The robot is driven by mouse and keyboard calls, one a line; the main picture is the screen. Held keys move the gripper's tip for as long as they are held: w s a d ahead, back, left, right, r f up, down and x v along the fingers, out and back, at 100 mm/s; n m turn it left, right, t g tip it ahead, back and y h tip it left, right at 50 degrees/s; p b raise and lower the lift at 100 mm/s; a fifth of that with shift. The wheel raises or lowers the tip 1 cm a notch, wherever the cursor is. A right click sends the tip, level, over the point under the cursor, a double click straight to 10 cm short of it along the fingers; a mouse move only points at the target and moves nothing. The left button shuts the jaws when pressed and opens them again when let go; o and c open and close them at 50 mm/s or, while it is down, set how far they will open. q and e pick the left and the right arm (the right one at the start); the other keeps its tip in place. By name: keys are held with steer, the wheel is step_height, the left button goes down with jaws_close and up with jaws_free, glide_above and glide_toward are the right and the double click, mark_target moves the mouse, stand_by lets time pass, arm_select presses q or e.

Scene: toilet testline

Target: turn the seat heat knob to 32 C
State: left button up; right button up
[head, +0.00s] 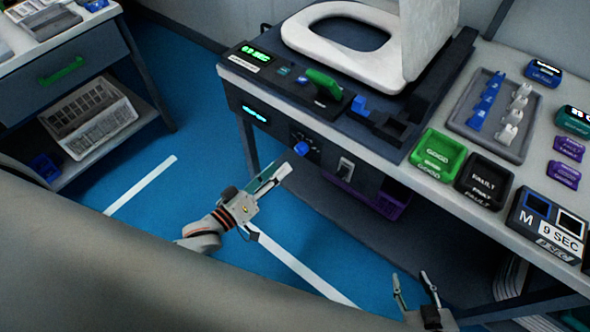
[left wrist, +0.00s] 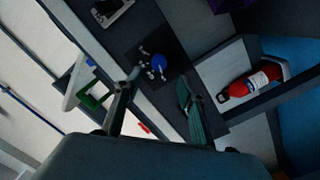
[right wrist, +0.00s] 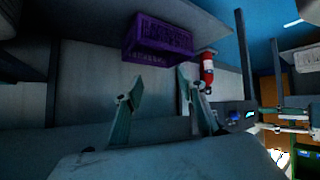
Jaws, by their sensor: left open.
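The blue knob (head: 301,149) sits on the dark front panel of the test bench, with small markings around it too small to read. In the left wrist view the knob (left wrist: 158,62) shows between and beyond the two fingertips. My left gripper (head: 279,175) is open just in front of and below the knob; no contact shows. It is empty in the left wrist view (left wrist: 158,86). A cyan display (head: 254,113) left of the knob is too small to read. My right gripper (head: 412,282) is open and empty, low in front of the bench, away from the knob.
A grey switch (head: 345,167) is right of the knob. A white toilet seat (head: 340,35), green handle (head: 324,84) and green GOOD bin (head: 438,155) are on the bench top. A purple crate (head: 378,200) is underneath. A fire extinguisher (left wrist: 250,82) stands beyond.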

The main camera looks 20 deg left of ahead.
mark_target(298, 151)
arm_select(q)
steer(key=x, duration=0.7)
steer(key=shift+w+d+b, duration=0.2)
steer(key=shift+w+b, duration=0.1)
steer(key=shift+w, duration=0.25)
arm_select(e)
steer(key=shift+w+f, duration=0.1)
steer(key=shift+w, duration=0.25)
arm_select(q)
steer(key=c, duration=1.1)
